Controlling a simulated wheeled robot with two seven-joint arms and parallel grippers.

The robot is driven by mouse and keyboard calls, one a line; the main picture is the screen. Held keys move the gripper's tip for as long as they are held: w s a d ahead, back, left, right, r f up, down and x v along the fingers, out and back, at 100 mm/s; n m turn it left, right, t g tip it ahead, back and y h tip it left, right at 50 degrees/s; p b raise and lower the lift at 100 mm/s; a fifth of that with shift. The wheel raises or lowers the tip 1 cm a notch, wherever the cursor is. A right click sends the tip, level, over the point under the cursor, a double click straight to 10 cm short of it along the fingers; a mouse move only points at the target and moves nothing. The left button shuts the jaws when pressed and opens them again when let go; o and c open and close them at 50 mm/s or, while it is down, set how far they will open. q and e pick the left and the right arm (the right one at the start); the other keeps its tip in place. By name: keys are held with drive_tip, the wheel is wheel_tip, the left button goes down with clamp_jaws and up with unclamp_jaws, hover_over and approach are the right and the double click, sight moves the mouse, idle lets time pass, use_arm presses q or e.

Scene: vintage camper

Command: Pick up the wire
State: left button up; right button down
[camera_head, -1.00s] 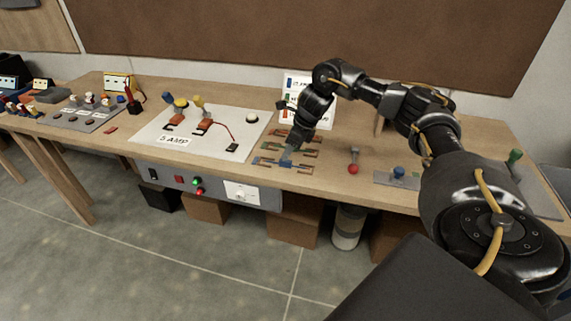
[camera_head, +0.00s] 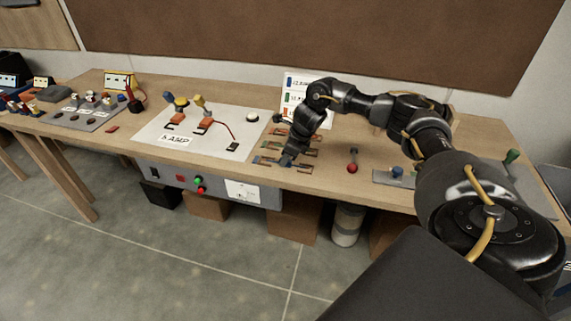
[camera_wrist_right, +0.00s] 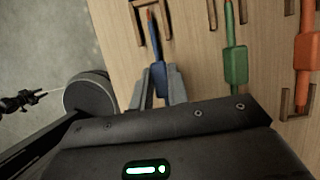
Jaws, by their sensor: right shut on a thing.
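In the right wrist view a blue wire piece (camera_wrist_right: 157,78) with a dark block and a reddish-brown end lies between the two fingers of my right gripper (camera_wrist_right: 160,88). The gripper is shut on the blue block, and the thin end reaches into a wooden holder on the tabletop. A green wire (camera_wrist_right: 235,65) and an orange wire (camera_wrist_right: 305,65) lie beside it, apart from the fingers. In the head view my right gripper (camera_head: 287,161) is low at the front of the wire holders, and the arm partly hides them. My left gripper is not in view.
A white board (camera_head: 176,143) marked 5 AMP lies left of the holders. A colour-keyed card (camera_head: 303,88) stands behind them. A red-knobbed lever (camera_head: 353,166) and a grey plate with a blue knob (camera_head: 398,171) are to the right. The table's front edge is close.

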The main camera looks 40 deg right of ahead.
drive_tip(key=shift+r, duration=0.1)
drive_tip(key=shift+r+b, duration=0.5)
drive_tip(key=shift+b, duration=0.05)
drive_tip(key=shift+w+r+b, duration=0.1)
drive_tip(key=shift+r+b, duration=0.4)
drive_tip(key=shift+r, duration=0.25)
drive_tip(key=s+a+r+b, duration=0.1)
drive_tip(key=s+a+r, duration=0.2)
drive_tip(key=a+r, duration=0.7)
drive_tip(key=a, duration=0.3)
drive_tip(key=shift+s+a+r, duration=0.15)
drive_tip(key=shift+s+a, duration=0.1)
drive_tip(key=shift+a, duration=0.05)
